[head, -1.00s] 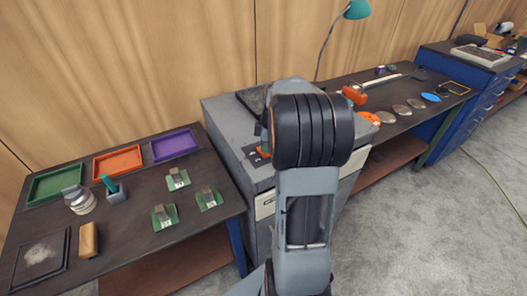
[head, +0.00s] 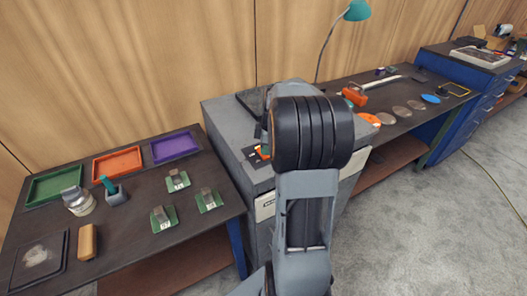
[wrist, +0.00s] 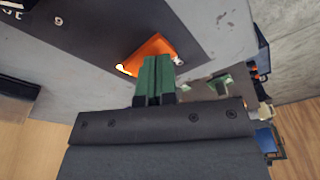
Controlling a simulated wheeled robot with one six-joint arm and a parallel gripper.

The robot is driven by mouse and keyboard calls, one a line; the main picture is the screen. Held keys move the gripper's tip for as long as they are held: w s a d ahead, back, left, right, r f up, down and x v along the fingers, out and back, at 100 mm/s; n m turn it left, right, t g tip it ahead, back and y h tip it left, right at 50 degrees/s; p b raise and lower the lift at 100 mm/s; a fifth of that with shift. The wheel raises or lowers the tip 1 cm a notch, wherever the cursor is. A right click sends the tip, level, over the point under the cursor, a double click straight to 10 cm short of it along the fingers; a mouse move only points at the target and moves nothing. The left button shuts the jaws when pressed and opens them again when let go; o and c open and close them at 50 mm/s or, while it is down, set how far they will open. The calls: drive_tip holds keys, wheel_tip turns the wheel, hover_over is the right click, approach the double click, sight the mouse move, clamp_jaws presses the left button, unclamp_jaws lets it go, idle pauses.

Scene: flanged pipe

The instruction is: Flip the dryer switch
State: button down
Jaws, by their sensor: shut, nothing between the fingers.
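The dryer looks to be the grey cabinet (head: 222,120) in the middle of the head view, with a dark panel on its top. An orange switch (head: 264,151) shows on that panel beside my arm. In the wrist view the orange switch (wrist: 148,52) sits on the dark panel (wrist: 95,35), bright along its lower left edge and right corner. My gripper (wrist: 158,62) is shut and empty. Its green fingertips overlap the lower edge of the switch; I cannot tell whether they touch. My arm hides most of the gripper in the head view.
A dark table (head: 130,215) at left holds green, orange and purple trays, several small green boards, a jar and a wooden block. A bench (head: 400,110) at right holds several discs and an orange tool. A teal lamp (head: 357,10) stands behind the cabinet.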

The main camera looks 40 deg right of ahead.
drive_tip(key=shift+r+p, duration=2.15)
drive_tip(key=shift+r, duration=1.1)
drive_tip(key=m, duration=0.2)
drive_tip(key=shift+f+m, duration=0.25)
drive_tip(key=shift+m, duration=0.05)
drive_tip(key=m, duration=0.1)
drive_tip(key=s+a+m, duration=0.1)
drive_tip(key=m, duration=0.1)
drive_tip(key=s+f+m, duration=0.1)
drive_tip(key=m, duration=0.1)
drive_tip(key=shift+s+a+f, duration=0.1)
drive_tip(key=shift+s+a, duration=0.15)
drive_tip(key=shift+a, duration=0.15)
drive_tip(key=s+a+r+m+t, duration=0.1)
drive_tip(key=s+a+r, duration=0.1)
drive_tip(key=a, duration=0.4)
drive_tip(key=s+a+r+m+t+h, duration=0.1)
drive_tip(key=s+a+r, duration=0.1)
drive_tip(key=s+a, duration=0.2)
drive_tip(key=s+a+r+t, duration=0.1)
drive_tip(key=s+a+r, duration=0.1)
drive_tip(key=a, duration=0.7)
drive_tip(key=shift+s+m, duration=0.4)
drive_tip(key=shift+s, duration=0.5)
